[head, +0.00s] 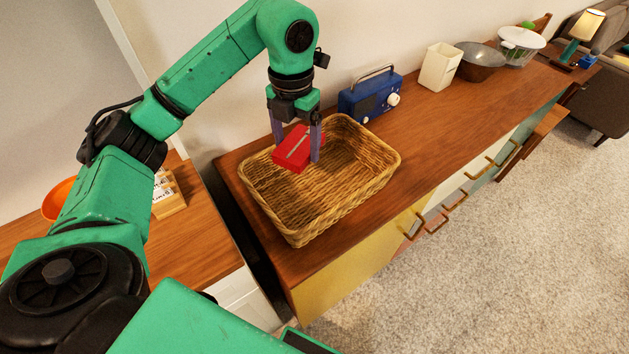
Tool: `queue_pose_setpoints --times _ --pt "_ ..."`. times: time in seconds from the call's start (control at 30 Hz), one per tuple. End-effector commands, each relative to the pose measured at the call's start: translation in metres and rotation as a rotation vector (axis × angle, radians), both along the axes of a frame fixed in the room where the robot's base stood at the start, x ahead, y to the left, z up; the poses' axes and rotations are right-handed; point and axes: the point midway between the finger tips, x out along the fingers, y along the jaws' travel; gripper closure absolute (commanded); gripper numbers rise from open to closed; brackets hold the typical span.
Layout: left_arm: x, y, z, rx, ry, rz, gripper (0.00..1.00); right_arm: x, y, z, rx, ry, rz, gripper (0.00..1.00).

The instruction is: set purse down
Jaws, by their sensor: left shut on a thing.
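The red purse (291,151), with a pale stripe across it, is between the fingers of my left gripper (297,145). My left gripper is shut on it, and it is held over the back left part of a wicker basket (330,230). I cannot tell whether the purse touches the basket's rim or inside. The visible inside of the basket looks empty. The basket stands on the left end of a wooden cabinet top (420,150). My right gripper is not in view.
A blue radio (366,100) stands close behind the basket.

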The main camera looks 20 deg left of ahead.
Motion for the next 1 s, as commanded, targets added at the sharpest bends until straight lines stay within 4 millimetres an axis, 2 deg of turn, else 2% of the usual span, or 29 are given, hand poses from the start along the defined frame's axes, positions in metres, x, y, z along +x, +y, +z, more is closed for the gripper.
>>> queue_pose_setpoints --times 0.03,0.13,0.23,0.33,0.5,0.67,0.97,1.0 --pt "-0.002 -0.001 -0.027 -0.003 0.008 -0.004 0.73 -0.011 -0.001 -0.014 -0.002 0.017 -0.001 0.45" --pt "-0.002 -0.001 -0.061 -0.003 0.007 -0.002 0.73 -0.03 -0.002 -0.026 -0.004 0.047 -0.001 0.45" --pt "-0.003 0.0 -0.088 0.0 0.008 -0.001 0.73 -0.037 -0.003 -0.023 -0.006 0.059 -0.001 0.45" --pt "-0.002 0.0 -0.111 0.0 0.005 -0.002 0.73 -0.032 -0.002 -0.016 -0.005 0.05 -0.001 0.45" --pt "-0.002 0.0 -0.136 0.0 0.002 -0.001 0.73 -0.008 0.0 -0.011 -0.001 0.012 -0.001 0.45" --pt "-0.002 0.0 -0.163 0.0 0.001 -0.002 0.73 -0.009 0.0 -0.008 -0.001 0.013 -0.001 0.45" --pt "-0.001 0.0 -0.169 0.001 -0.001 -0.002 0.73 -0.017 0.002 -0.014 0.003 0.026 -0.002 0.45" --pt "-0.001 0.0 -0.168 0.001 -0.001 -0.002 0.02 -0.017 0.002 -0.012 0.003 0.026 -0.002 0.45"
